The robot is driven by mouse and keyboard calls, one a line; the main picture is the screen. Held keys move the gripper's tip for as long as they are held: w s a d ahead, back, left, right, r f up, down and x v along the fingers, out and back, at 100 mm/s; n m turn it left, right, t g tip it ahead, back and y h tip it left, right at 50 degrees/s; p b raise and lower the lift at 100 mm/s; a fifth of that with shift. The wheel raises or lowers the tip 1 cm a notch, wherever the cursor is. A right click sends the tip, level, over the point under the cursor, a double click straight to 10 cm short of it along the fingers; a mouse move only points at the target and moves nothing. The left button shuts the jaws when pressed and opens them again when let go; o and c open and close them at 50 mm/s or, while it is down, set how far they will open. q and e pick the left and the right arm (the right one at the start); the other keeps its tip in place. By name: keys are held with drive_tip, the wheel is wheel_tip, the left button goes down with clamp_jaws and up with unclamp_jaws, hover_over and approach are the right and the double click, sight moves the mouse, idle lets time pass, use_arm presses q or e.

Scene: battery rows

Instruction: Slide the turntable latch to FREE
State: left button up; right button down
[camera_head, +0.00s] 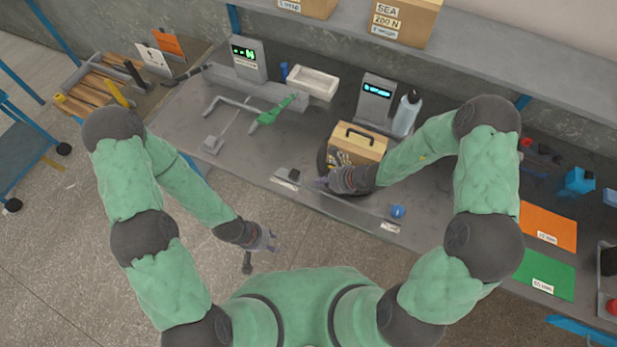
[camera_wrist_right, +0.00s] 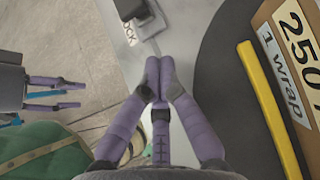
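The black turntable (camera_wrist_right: 222,92) carries a wooden-coloured box (camera_head: 358,146) with a dark handle. In the right wrist view, a dark latch knob (camera_wrist_right: 130,8) sits on a grey plate beside a label ending in "OCK" (camera_wrist_right: 129,33). A thin metal strip runs from it toward my fingertips. In the head view, the latch knob (camera_head: 293,174) is near the bench's front edge. My right gripper (camera_wrist_right: 160,72) has its fingertips together, apart from the knob, between it and the turntable; I see nothing held. My left gripper (camera_head: 270,240) hangs off the bench, its fingers apart in the wrist view.
A second small label (camera_head: 390,199) and a blue knob (camera_head: 397,211) lie along the front edge to the right. A white bottle (camera_head: 406,114) and a display unit (camera_head: 375,100) stand behind the box. Orange (camera_head: 545,224) and green (camera_head: 538,262) mats lie farther right.

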sight(294, 171)
use_arm(q)
drive_tip(key=shift+f, duration=0.1)
use_arm(e)
drive_tip(key=shift+w+a+f, duration=0.1)
drive_tip(key=shift+w+a, duration=0.25)
drive_tip(key=shift+a, duration=0.3)
drive_tip(key=shift+w+a, duration=0.4)
drive_tip(key=shift+a, duration=0.2)
drive_tip(key=shift+w+a+f, duration=0.1)
drive_tip(key=shift+w+a, duration=0.25)
drive_tip(key=shift+a, duration=0.3)
drive_tip(key=a, duration=0.1)
drive_tip(key=w+a+b, duration=0.1)
drive_tip(key=a, duration=0.1)
drive_tip(key=w+a, duration=0.1)
drive_tip(key=shift+w+a+b, duration=0.15)
drive_tip(key=shift+b, duration=0.15)
use_arm(q)
drive_tip(key=shift+f, duration=0.75)
